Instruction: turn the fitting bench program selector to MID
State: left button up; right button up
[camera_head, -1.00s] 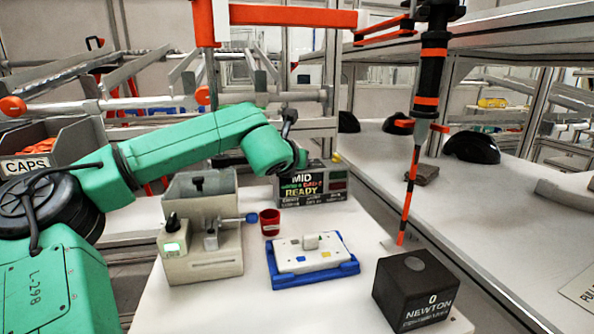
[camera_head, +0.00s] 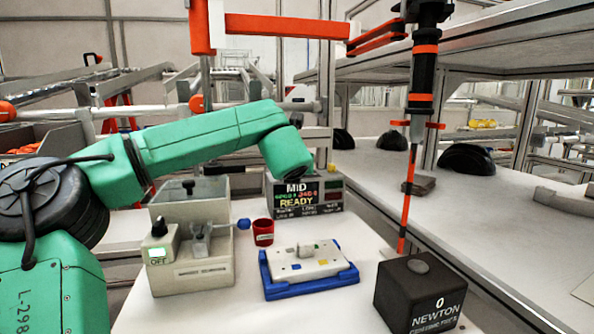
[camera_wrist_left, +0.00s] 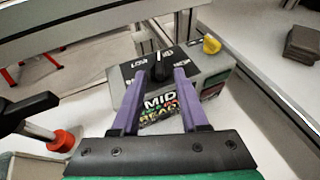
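The selector box (camera_head: 305,197) stands at the back of the white bench, its front display reading MID and READY. It also shows in the left wrist view (camera_wrist_left: 213,80), with a black knob (camera_wrist_left: 160,69) on top. The knob's white mark points up the picture; a LOW label is left of it, and another label to its right is partly hidden. My left gripper (camera_wrist_left: 159,76) has purple fingers spread on either side of the knob; whether they touch it I cannot tell. In the head view my left wrist hides these fingers. My right gripper is not in view.
A beige fixture (camera_head: 190,268) with an OFF screen, a red cup (camera_head: 263,232), a blue tray (camera_head: 312,286) with a white plate, and a black NEWTON block (camera_head: 420,295) stand in front. A black and orange tool (camera_head: 424,75) hangs at right. A yellow knob (camera_wrist_left: 212,44) is behind the box.

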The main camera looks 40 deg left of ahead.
pick_arm(q)
jog(key=b+v, duration=0.2)
jog(key=v, duration=1.2)
jog(key=shift+s+d+r+b, duration=0.15)
jog(key=shift+d+b, duration=0.05)
jog(key=shift+b, duration=0.15)
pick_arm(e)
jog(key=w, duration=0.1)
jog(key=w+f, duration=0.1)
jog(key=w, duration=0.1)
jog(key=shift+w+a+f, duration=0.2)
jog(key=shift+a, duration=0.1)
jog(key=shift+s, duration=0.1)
